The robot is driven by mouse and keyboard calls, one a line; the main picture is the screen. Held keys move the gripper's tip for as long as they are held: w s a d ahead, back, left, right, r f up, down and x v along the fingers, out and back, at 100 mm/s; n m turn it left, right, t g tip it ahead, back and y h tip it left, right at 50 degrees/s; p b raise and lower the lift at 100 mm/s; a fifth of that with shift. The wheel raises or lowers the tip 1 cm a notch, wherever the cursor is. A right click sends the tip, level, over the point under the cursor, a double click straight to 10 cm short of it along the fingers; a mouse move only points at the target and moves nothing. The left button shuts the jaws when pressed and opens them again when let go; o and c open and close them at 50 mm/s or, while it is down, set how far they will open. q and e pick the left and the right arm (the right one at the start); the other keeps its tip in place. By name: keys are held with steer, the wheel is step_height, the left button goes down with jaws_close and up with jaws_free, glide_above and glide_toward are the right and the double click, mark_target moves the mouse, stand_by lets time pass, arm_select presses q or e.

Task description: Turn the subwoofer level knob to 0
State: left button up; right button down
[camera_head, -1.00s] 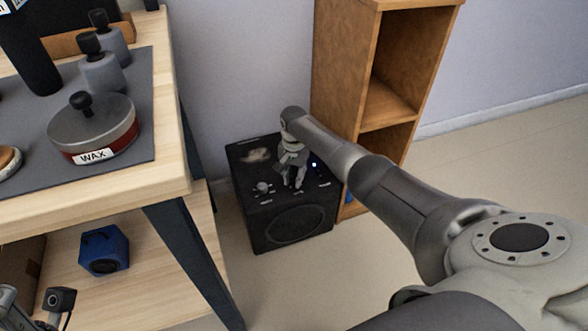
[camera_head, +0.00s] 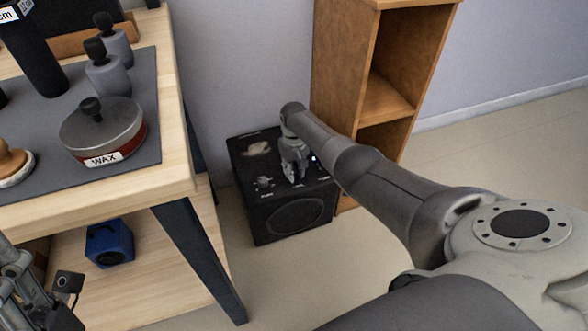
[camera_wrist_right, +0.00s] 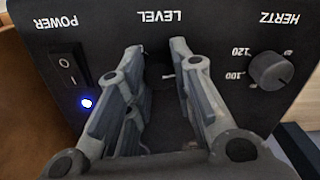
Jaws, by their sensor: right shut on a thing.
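The black subwoofer (camera_head: 256,212) stands on the floor between the workbench and the wooden shelf. Its control panel shows upside down in the right wrist view, with the LEVEL label (camera_wrist_right: 165,15) in the middle. My right gripper (camera_head: 293,176) reaches down onto the panel. In the right wrist view its two fingers (camera_wrist_right: 157,50) stand a little apart below the LEVEL label, shut on the dark level knob, which is mostly hidden between them. The knob's setting cannot be read. Part of my left gripper (camera_head: 40,295) shows at the lower left; its fingertips are not clear.
Beside the level control are the power switch (camera_wrist_right: 68,66), a lit blue lamp (camera_wrist_right: 87,103) and the hertz knob (camera_wrist_right: 270,71). The workbench (camera_head: 178,165) stands left of the subwoofer, the wooden shelf (camera_head: 340,60) right behind it. Open floor lies in front.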

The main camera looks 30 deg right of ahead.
steer(key=n, duration=0.2)
steer(key=shift+n, duration=2.3)
steer(key=c, duration=1.2)
jaws_free()
steer(key=shift+r, duration=0.15)
step_height(320, 180, up, 12)
